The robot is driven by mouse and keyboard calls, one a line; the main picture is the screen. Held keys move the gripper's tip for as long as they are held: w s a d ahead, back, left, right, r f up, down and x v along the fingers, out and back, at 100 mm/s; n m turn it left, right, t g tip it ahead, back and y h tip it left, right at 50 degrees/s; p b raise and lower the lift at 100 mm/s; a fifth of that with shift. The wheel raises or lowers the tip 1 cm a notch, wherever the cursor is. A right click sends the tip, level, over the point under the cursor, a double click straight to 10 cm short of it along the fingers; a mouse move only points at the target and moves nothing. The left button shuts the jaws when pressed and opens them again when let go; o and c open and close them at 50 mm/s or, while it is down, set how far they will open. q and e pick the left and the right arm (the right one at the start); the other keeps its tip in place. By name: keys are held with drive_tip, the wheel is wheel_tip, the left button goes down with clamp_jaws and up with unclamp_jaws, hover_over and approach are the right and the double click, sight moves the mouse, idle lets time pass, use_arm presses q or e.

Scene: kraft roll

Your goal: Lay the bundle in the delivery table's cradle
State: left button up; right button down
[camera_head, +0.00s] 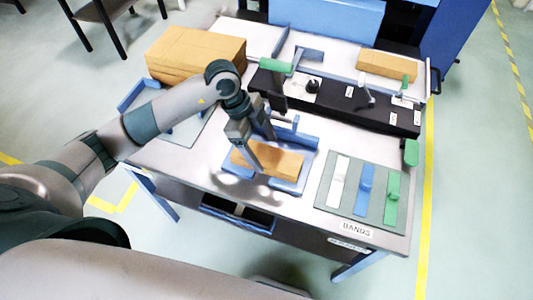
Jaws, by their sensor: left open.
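A flat brown bundle (285,164) lies in a blue fixture (305,138) near the front middle of the pale table (185,160). My left gripper (262,152) is open and points down over the left part of the bundle. One finger hides part of it, and I cannot tell whether the fingers touch it. No band is clearly visible around the bundle. I cannot tell whether this fixture is the delivery table's cradle; no other table with a cradle is clearly in view. My right gripper is not in view.
A brown stack (195,52) stands at the back left, and a smaller brown block (388,64) at the back right. A black rail (335,105) with green-handled tools crosses the table. A grey panel (378,205) holds white, blue and green bands. Open floor lies right.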

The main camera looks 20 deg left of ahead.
sight(257, 152)
use_arm(q)
drive_tip(key=b+v, duration=0.1)
drive_tip(key=v, duration=0.3)
drive_tip(key=shift+a+r, duration=0.2)
drive_tip(key=shift+r, duration=0.1)
drive_tip(key=v, duration=0.4)
drive_tip(key=shift+b, duration=0.4)
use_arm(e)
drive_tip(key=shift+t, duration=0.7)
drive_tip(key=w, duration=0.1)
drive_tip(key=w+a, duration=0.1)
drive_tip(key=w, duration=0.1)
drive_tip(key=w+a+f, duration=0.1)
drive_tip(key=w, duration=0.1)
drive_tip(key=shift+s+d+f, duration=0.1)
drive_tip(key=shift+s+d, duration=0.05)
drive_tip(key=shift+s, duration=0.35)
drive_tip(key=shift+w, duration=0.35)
